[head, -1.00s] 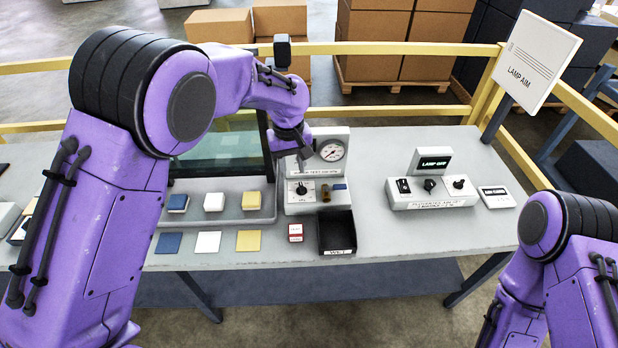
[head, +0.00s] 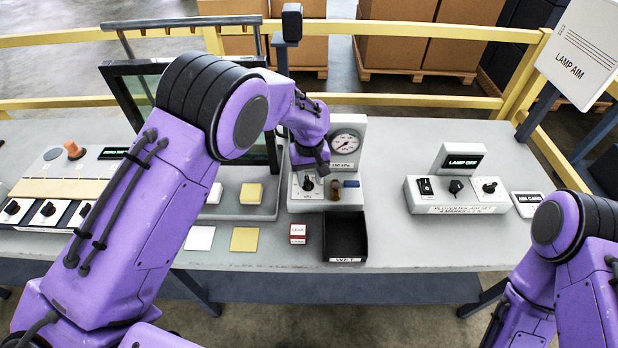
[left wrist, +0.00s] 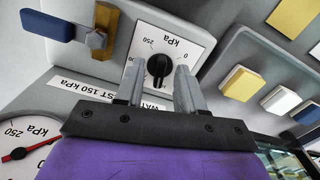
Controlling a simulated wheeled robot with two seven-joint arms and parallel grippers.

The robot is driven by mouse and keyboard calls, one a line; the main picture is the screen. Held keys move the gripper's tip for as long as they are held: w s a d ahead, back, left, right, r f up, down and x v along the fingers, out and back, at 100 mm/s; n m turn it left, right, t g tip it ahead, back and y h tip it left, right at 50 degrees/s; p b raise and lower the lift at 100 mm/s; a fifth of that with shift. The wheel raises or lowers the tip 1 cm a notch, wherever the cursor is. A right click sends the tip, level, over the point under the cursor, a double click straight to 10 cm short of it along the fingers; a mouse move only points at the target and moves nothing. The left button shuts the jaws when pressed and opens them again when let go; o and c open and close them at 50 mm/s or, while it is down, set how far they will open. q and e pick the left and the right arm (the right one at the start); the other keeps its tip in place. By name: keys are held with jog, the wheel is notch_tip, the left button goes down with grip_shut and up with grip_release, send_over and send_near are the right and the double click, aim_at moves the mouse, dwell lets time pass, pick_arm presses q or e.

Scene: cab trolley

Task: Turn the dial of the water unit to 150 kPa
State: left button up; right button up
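The water unit (head: 296,204) is a grey box with a round white gauge (head: 346,142) on its raised back. Its dial (head: 308,184) is a black knob on a white plate. In the left wrist view the dial (left wrist: 159,67) appears upside down, with 0, 250 and kPa marks. My left gripper (left wrist: 160,68) is open, one finger on either side of the knob in that picture; I cannot tell whether they touch it. A "150 kPa" label (left wrist: 78,88) lies beside the dial plate. The gauge's red needle shows partly at the lower left. My right gripper is out of view.
A brass valve with a blue handle (left wrist: 48,25) stands beside the dial. A black tray (head: 345,258) and small red-white box (head: 298,234) sit in front. A glass-paned frame (head: 128,95) stands left. A lamp unit (head: 458,205) is at right, with clear table between.

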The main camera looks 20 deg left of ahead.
pick_arm(q)
jog(key=shift+s+f, duration=0.15)
jog(key=shift+f, duration=0.65)
jog(key=shift+a+f, duration=0.1)
jog(key=shift+f, duration=0.05)
grip_shut()
jog(key=m+p, duration=0.1)
jog(key=m, duration=0.1)
jog(key=shift+a+m, duration=0.15)
jog(key=shift+m, duration=0.15)
jog(key=shift+a+m+p, duration=0.15)
jog(key=shift+m+p, duration=0.15)
jog(key=shift+m, duration=0.85)
jog(key=shift+a+m+p, duration=0.1)
jog(key=shift+m+p, duration=0.2)
jog(key=shift+m, duration=0.85)
